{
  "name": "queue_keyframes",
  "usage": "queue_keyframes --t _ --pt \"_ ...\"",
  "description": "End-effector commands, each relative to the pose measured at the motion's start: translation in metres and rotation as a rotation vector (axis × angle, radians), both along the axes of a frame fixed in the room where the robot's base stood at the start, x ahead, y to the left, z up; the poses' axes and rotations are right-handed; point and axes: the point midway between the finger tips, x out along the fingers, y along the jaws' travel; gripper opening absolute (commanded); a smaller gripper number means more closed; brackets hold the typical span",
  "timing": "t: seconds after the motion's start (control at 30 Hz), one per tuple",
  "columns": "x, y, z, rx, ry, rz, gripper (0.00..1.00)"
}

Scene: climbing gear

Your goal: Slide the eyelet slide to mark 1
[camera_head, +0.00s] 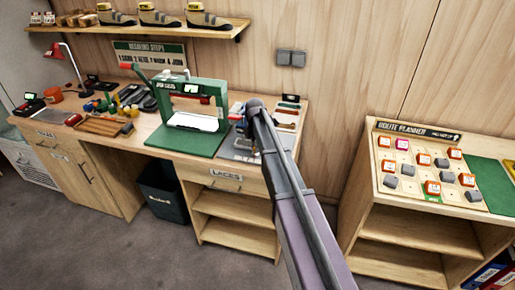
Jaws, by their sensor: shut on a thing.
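My arm reaches up from the bottom right to the right part of the workbench. My gripper (241,127) is at its far end, low over a small grey metal fixture (238,150) on the bench top. It is shut on a small part there, which I take to be the eyelet slide. The fingertips and the slide are small and partly hidden by my arm, and mark 1 cannot be made out.
A green press frame (188,103) stands just left of the fixture. Small trays (288,107) lie to its right. Tools and colourful parts (120,102) cover the bench's left half. A separate shelf with a planner board (420,168) stands to the right.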

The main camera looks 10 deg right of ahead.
Motion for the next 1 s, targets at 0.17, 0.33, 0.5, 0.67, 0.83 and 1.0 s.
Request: queue_keyframes --t 0.17,0.33,0.5,0.67,0.83,1.0 --pt "-0.002 -0.005 0.000 0.001 0.003 -0.005 0.00" --pt "-0.002 -0.010 0.000 0.002 0.004 -0.012 0.61" --pt "-0.002 -0.013 0.000 0.001 0.003 -0.015 0.69" --pt "-0.001 -0.014 0.000 0.001 0.003 -0.016 0.69" --pt "-0.001 -0.014 0.000 0.001 0.003 -0.015 0.69" --pt "-0.002 -0.012 0.000 0.004 -0.006 -0.020 0.69"
